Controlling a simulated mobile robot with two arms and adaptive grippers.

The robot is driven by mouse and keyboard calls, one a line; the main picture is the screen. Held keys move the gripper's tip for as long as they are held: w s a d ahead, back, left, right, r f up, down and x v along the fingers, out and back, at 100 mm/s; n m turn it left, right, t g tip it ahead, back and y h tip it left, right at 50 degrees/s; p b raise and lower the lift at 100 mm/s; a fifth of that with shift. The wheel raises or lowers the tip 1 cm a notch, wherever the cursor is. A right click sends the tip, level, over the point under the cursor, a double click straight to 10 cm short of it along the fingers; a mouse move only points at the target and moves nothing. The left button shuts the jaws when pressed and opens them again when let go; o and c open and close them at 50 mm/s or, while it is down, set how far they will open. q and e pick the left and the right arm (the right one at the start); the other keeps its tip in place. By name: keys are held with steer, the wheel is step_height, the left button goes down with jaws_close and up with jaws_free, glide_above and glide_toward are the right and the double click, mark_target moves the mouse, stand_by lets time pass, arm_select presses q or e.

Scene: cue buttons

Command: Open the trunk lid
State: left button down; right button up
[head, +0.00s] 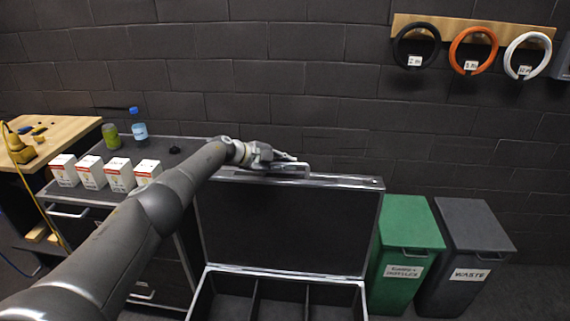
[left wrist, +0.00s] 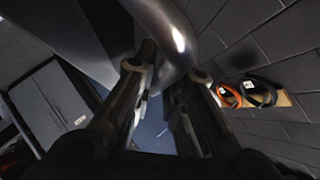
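The trunk (head: 210,298) stands on the floor with its lid (head: 290,222) raised, nearly upright, and its dark inner face toward me. The divided inside of the trunk shows below the lid. My left gripper (head: 300,166) is at the lid's top edge, by a grey handle-like piece; whether they touch is hard to tell. In the left wrist view the two fingers of my left gripper (left wrist: 168,78) stand apart, with a grey-blue surface showing between them. My right gripper is not in view.
A green bin (head: 408,225) and a dark waste bin (head: 478,235) stand right of the trunk. At left, a cabinet (head: 215,150) carries white boxes (head: 90,172) and bottles (head: 139,130). Rings (head: 473,50) hang on the brick wall behind.

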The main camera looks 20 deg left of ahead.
arm_select(q)
steer(key=c, duration=1.5)
jaws_free()
steer(key=shift+f, duration=0.15)
steer(key=shift+c, duration=0.2)
steer(key=shift+o, duration=0.3)
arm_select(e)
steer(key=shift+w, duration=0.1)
arm_select(q)
steer(key=shift+v, duration=0.8)
steer(key=v, duration=1)
steer(key=shift+s, duration=0.15)
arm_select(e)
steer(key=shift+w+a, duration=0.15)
arm_select(q)
steer(key=shift+a, duration=0.1)
